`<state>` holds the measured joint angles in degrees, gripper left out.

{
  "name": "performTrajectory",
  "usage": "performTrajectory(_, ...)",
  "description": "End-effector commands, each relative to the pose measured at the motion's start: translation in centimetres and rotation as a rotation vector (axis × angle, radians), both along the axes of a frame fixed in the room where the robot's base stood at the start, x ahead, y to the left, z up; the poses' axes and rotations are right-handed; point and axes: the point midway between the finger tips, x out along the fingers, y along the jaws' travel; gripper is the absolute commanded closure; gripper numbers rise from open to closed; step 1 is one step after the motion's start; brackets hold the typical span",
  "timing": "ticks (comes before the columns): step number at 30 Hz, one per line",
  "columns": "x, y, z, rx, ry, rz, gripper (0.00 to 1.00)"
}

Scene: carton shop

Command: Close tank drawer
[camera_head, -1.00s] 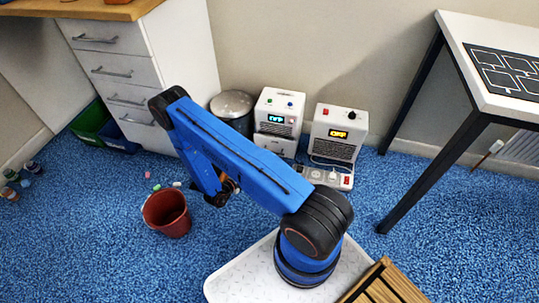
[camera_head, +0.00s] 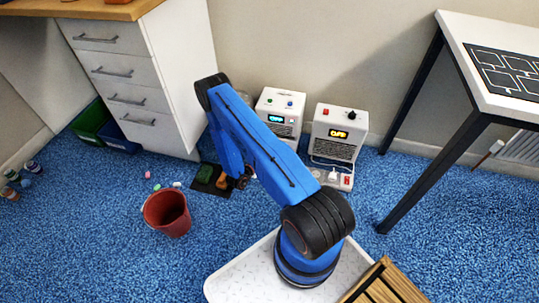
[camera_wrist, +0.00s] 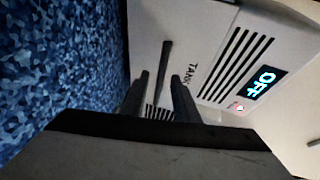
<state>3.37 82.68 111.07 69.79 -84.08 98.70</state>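The white machine (camera_head: 280,104) with the blue OFF display stands against the wall, left of a second white machine. In the wrist view its front shows the tank drawer (camera_wrist: 194,62), lettered TANK, with a dark bar handle (camera_wrist: 164,60). My gripper (camera_wrist: 160,78) is open, its two dark fingers apart and pointing at the drawer front, with the handle's lower part seen between them. I cannot tell whether they touch it. In the head view my gripper (camera_head: 244,179) is low in front of the machine, and my arm hides the drawer. How far the drawer stands out is unclear.
A second white machine (camera_head: 335,133) with a yellow display stands to the right, with a power strip at its foot. A red bucket (camera_head: 167,213) and a dark mat (camera_head: 208,187) with small items lie left. A drawer cabinet (camera_head: 115,70) stands behind. Blue carpet is open in front.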

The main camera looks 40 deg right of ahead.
Motion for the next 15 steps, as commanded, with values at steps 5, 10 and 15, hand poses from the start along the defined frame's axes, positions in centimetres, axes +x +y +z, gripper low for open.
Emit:
performTrajectory(5,0.27,-1.05,-0.18,-0.001,-0.001,-0.001,0.72)
performTrajectory(10,0.35,-1.22,-0.21,-0.001,-0.001,0.000,0.72)
performTrajectory(15,0.34,-1.21,-0.20,-0.001,-0.001,0.000,0.77)
